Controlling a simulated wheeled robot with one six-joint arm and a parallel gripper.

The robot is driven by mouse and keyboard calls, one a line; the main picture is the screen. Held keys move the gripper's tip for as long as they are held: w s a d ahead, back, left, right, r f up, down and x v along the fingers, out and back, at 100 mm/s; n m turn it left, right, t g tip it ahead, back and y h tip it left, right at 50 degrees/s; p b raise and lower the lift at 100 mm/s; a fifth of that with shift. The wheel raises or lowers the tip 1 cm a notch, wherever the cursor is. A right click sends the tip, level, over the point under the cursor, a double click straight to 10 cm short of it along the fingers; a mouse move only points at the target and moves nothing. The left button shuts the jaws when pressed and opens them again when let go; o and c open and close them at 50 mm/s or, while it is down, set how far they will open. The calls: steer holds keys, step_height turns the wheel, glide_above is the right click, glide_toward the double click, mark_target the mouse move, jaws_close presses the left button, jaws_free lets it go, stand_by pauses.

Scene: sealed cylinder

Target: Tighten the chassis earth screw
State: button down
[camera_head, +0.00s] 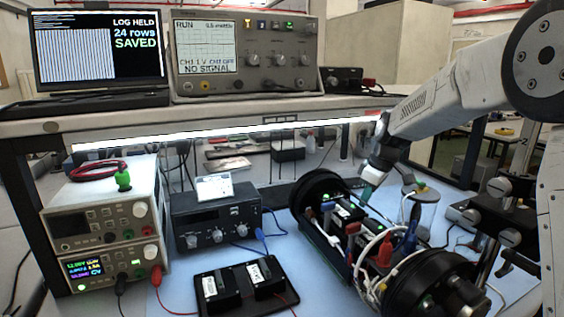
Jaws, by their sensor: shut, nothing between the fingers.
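The chassis (338,262) is an open frame between two black round end caps, lying on the blue bench at right of centre. It holds dark modules, green lights and bundles of white, red and blue wires. I cannot make out the earth screw; it is too small or hidden. My gripper (367,190) reaches down from the upper right to the far side of the chassis, close to the far end cap (318,190). It is shut with nothing between its fingers. I cannot tell whether its tip touches the chassis.
A black tray (240,307) with two black blocks lies in front. Stacked power supplies (105,225) and a dark instrument box (215,217) stand at left. A clamp stand (505,215) stands at right. A shelf (240,122) carrying a monitor and an oscilloscope (247,55) runs above.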

steer(key=shift+f, duration=0.5)
steer(key=shift+a, duration=0.25)
stand_by(0.4)
steer(key=shift+s+a, duration=0.25)
steer(key=shift+s, duration=0.05)
steer(key=shift+s+a, duration=0.1)
steer(key=shift+s+d+r, duration=0.1)
steer(key=shift+s+d, duration=0.15)
steer(key=shift+d, duration=0.1)
steer(key=v, duration=0.3)
steer(key=a+v, duration=0.1)
steer(key=v, duration=0.1)
steer(key=shift+w+r, duration=0.25)
steer(key=shift+w, duration=0.1)
steer(key=shift+r, duration=0.2)
